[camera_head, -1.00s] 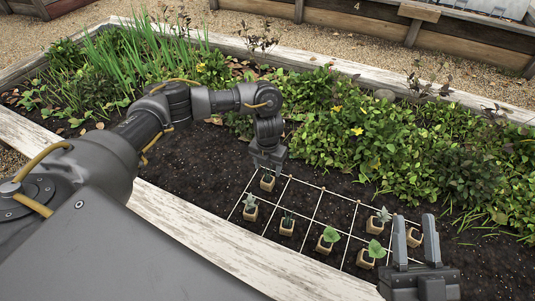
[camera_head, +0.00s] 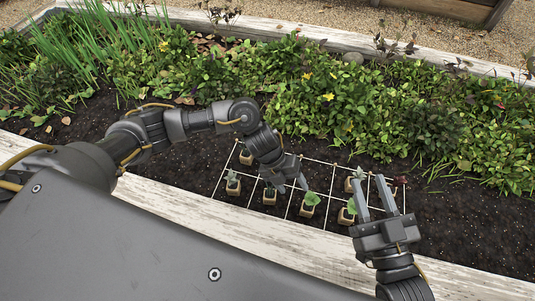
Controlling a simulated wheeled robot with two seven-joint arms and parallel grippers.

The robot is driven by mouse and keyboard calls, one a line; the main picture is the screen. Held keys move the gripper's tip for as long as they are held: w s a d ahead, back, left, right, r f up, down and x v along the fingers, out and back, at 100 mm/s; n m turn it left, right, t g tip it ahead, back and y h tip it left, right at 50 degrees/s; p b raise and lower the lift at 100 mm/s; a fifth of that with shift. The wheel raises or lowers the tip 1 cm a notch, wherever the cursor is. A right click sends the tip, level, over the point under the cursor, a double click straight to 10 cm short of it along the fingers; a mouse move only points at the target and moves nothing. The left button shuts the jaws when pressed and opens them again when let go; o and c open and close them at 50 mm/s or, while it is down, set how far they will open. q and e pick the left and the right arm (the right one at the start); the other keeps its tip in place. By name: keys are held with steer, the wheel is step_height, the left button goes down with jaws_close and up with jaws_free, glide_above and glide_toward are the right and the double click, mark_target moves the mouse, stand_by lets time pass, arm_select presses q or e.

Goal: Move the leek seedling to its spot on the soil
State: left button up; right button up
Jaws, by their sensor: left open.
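Small potted seedlings stand on a white string grid (camera_head: 327,163) laid on dark soil. The one with thin, dark upright leaves, front centre-left, looks most like the leek seedling (camera_head: 269,194), but it is too small to be sure. Another pot (camera_head: 247,156) stands in the far left cell, its plant hard to make out. My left gripper (camera_head: 291,187) is open and empty, pointing down over the grid, just beyond and right of the thin-leaved pot. My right gripper (camera_head: 369,181) is open at the grid's right end, fingers pointing away, apparently empty.
A grey-leaved pot (camera_head: 232,184), broad-leaved seedlings (camera_head: 310,204) and (camera_head: 347,213), and a pot (camera_head: 352,183) by my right gripper's left finger crowd the grid. Dense plants (camera_head: 390,120) grow behind. A pale plank (camera_head: 285,240) edges the bed in front. Bare soil lies right.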

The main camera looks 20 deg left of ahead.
arm_select(q)
steer(key=s+d+r+n+h, duration=0.1)
steer(key=s+d+r+h, duration=0.15)
steer(key=s+d, duration=0.2)
steer(key=s+d+r+n+h, duration=0.2)
steer(key=s+d+h, duration=0.1)
steer(key=d, duration=0.3)
steer(key=s+d+r+n+t+h, duration=0.25)
steer(key=r+n+t+h, duration=0.35)
steer(key=r, duration=0.5)
steer(key=w+a+r+n+t+y, duration=0.1)
steer(key=a+r+n+t+y, duration=0.3)
steer(key=a+n+t, duration=0.2)
steer(key=w+a+r+n+t+y, duration=0.1)
steer(key=a+r+n+t+y, duration=0.2)
steer(key=a+n+t, duration=0.3)
steer(key=a+n+y, duration=0.1)
steer(key=a+n, duration=0.4)
steer(key=n, duration=0.2)
steer(key=shift+w+a+r, duration=0.15)
steer(key=shift+w+r, duration=0.15)
steer(key=shift+r, duration=0.1)
